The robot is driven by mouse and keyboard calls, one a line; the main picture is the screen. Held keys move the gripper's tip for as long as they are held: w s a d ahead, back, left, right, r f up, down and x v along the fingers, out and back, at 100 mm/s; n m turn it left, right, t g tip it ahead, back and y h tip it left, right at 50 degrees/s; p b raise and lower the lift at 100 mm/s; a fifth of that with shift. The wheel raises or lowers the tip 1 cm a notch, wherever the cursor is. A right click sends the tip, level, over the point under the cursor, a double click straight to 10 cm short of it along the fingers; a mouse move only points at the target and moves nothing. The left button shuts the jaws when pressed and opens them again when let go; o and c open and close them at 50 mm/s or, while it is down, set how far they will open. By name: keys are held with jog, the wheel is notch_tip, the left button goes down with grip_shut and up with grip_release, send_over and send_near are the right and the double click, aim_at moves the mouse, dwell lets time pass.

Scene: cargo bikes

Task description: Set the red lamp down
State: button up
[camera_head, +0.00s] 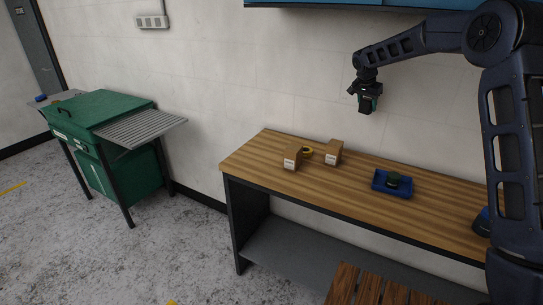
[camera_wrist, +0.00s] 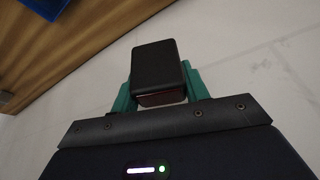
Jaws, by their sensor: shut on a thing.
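My gripper (camera_head: 369,103) is raised in the air above the wooden workbench (camera_head: 440,208), near the wall. In the wrist view, its green fingers are closed on the two sides of the red lamp (camera_wrist: 158,66). The lamp shows there as a small black block with a dark red face on the side toward my palm. It is clear of the bench. In the head view the lamp is too small and dark to make out apart from the gripper.
A blue tray (camera_head: 379,191) with a dark green round thing (camera_head: 394,178) in it stands on the bench. Two cardboard boxes (camera_head: 292,157) (camera_head: 333,152) and a yellow ring (camera_head: 308,150) stand further left. Bare bench top lies between boxes and tray. A green cabinet (camera_head: 95,110) is at far left.

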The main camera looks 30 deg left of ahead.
jog(key=s+a+f+n+y, duration=0.1)
jog(key=s+a+n, duration=0.3)
jog(key=a, duration=0.8)
jog(key=s+a+f+n+y, duration=0.1)
jog(key=s+a, duration=0.5)
jog(key=a, duration=0.7)
jog(key=s+a+f+n+y, duration=0.1)
jog(key=s+a+n, duration=0.35)
jog(key=a, duration=0.75)
jog(key=shift+m, duration=0.75)
jog(key=f, duration=1.3)
jog(key=s+f, duration=0.1)
jog(key=f, duration=0.5)
jog(key=shift+s+d+f, duration=0.1)
jog(key=shift+d+f, duration=0.05)
jog(key=shift+f, duration=0.15)
jog(key=shift+f, duration=0.15)
jog(key=o, duration=1)
jog(key=v, duration=1.2)
